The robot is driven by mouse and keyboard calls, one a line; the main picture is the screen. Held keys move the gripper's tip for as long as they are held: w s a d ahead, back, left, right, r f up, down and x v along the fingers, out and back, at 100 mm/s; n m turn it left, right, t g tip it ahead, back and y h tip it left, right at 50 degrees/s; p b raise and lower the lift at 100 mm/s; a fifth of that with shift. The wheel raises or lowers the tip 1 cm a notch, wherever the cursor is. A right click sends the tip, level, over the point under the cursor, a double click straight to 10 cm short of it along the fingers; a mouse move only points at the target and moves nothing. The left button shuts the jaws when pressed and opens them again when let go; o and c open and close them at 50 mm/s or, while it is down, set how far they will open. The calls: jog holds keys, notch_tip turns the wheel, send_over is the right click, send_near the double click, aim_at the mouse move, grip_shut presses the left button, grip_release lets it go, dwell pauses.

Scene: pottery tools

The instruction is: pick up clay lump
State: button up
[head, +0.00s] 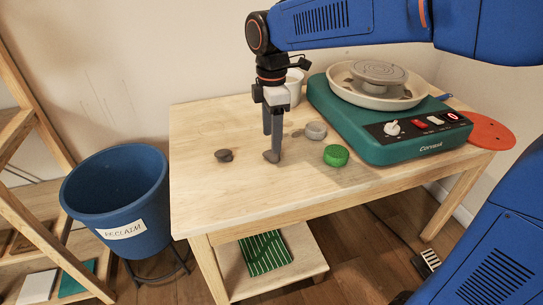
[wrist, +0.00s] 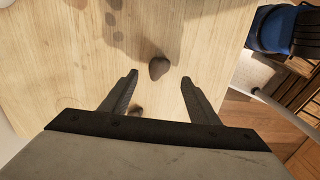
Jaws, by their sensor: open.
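My gripper (head: 272,147) points straight down over the table, fingers apart, with nothing held. A small grey-brown lump (head: 269,156) is right by the fingertips in the head view, partly hidden by a finger. Another dark lump (head: 224,155) lies on the table to the left of it. In the wrist view my gripper (wrist: 159,79) is open, and a rounded grey-brown lump (wrist: 158,68) is just beyond the gap between the fingertips. A second dark piece (wrist: 137,112) shows nearer the gripper's base. I cannot tell which of them is the clay lump.
A green round object (head: 336,155) and a grey round piece (head: 316,131) lie to the right. The pottery wheel (head: 400,142) fills the table's right side, with an orange disc (head: 490,131) beyond. A blue bucket (head: 122,195) stands left. The table's (head: 200,195) front left is clear.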

aim_at(271, 156)
jog(key=shift+f, duration=2.6)
jog(key=c, duration=1.1)
